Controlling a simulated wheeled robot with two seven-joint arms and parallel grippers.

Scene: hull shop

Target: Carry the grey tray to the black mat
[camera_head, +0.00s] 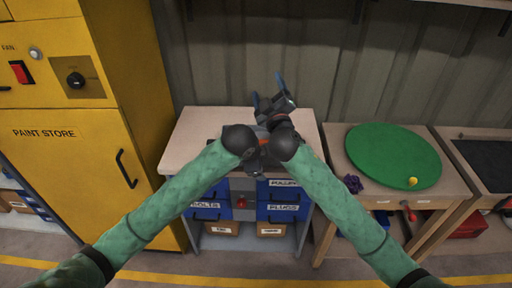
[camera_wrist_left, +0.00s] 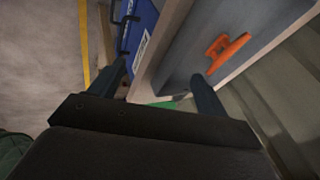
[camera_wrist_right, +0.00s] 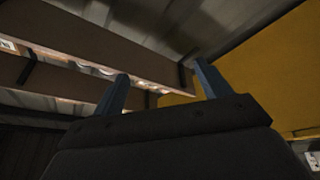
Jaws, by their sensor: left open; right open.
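A grey flat surface (camera_wrist_left: 188,58), which looks like the grey tray, lies on the pale bench top (camera_head: 190,135) in the left wrist view, with an orange piece (camera_wrist_left: 228,52) on it. In the head view my arms hide most of it. The black mat (camera_head: 488,158) seems to be the dark slab on the far right bench, cut by the picture edge. My right gripper (camera_head: 268,92) is open and empty, fingers pointing up above the bench. My left gripper (camera_wrist_left: 160,78) is open, with nothing between its fingers; in the head view it is mostly hidden behind the wrists.
A green disc (camera_head: 385,150) with a yellow ball (camera_head: 413,181) lies on the right bench, beside a small purple object (camera_head: 353,183). A yellow paint store cabinet (camera_head: 70,170) stands left. Blue drawers (camera_head: 283,212) sit under the middle bench. Floor shows in front.

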